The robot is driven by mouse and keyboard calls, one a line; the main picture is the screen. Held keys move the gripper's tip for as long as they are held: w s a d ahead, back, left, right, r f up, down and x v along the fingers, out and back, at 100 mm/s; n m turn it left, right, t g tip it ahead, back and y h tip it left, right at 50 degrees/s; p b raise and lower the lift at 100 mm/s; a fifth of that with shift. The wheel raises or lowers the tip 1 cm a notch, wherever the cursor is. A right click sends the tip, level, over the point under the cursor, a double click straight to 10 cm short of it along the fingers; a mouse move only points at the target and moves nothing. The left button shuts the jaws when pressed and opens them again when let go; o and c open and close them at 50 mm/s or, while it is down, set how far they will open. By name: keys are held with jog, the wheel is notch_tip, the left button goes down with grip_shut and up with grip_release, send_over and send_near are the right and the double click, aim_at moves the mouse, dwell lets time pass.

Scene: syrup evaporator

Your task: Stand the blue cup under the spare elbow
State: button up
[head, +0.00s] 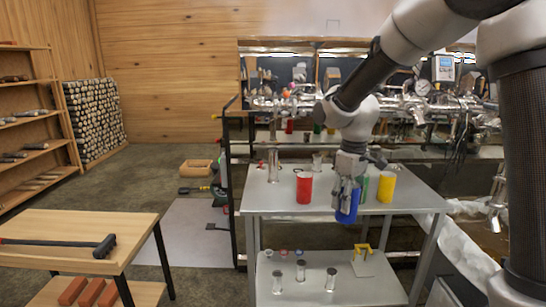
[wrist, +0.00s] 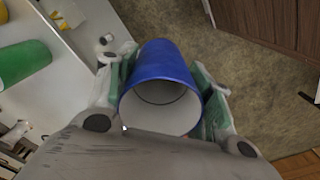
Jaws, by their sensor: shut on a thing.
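The blue cup (head: 347,206) is held in my gripper (head: 346,200), in front of the grey table's front edge in the head view. In the wrist view the blue cup (wrist: 163,62) lies between the green-padded fingers of my gripper (wrist: 167,80), its white inside facing the camera. Floor shows beyond it, and the table edge is to its left. A metal pipe fitting (head: 496,200) hangs at the far right of the head view; I cannot tell whether it is the spare elbow.
The grey table (head: 270,207) carries a red cup (head: 304,187), a yellow cup (head: 386,187) and a partly hidden green cup (head: 364,189). Its lower shelf (head: 300,296) holds small jars and a yellow-handled item. A wooden table (head: 60,225) with a hammer stands at left.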

jog(key=w+d+f+m, duration=0.1)
jog(key=d+f+m, duration=0.3)
jog(key=f, duration=0.4)
jog(key=w+d+f+m, duration=0.2)
jog(key=d+f+m, duration=0.2)
jog(key=f, duration=0.5)
jog(key=shift+d+m, duration=0.4)
jog(key=shift+d, duration=0.2)
jog(key=shift+w+f, duration=0.1)
jog(key=shift+w, duration=0.05)
